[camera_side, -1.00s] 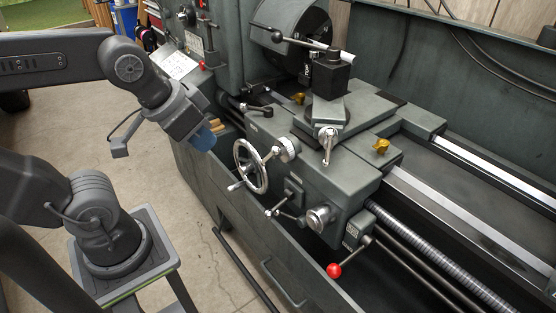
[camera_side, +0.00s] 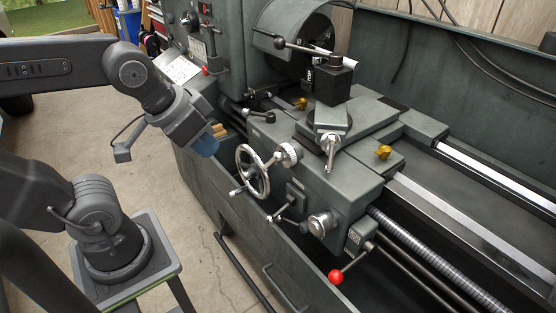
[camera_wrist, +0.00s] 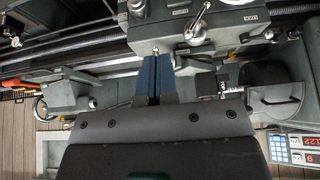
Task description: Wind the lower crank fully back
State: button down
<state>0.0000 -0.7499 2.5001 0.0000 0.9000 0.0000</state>
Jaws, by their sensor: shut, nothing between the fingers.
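The lathe carriage (camera_side: 345,190) stands right of my arm in the side view. Its front carries a large chrome handwheel (camera_side: 262,172), a silver dial (camera_side: 289,154), and a small lever (camera_side: 290,205). A crank with a silver handle (camera_side: 331,150) hangs above them on the slide under the tool post. Which of these is the lower crank I cannot tell for sure. My gripper (camera_side: 205,143), with blue fingers, is left of the handwheel, apart from it. In the wrist view the fingers (camera_wrist: 153,78) are together and empty, with a silver knob (camera_wrist: 183,49) beyond their tips.
A red-knobbed lever (camera_side: 336,277) sticks out low on the carriage front. The tool post (camera_side: 333,80) stands on top near the chuck (camera_side: 295,35). A lead screw (camera_side: 430,255) runs right. A digital readout (camera_wrist: 295,147) shows at lower right in the wrist view.

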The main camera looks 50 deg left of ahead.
jog(key=w+a+n+g+h, duration=0.2)
jog(key=w+a+n+g, duration=0.2)
jog(key=w+a+n, duration=0.45)
jog(key=w+a+f+n+g+h, duration=0.2)
jog(key=w+a+f+n+h, duration=0.2)
jog(key=w+a+f+n, duration=0.55)
jog(key=w+x, duration=0.1)
jog(key=x, duration=1)
jog(key=shift+w, duration=0.25)
jog(key=shift+a+f+h, duration=0.15)
jog(key=shift+f+h, duration=0.3)
jog(key=shift+h, duration=0.35)
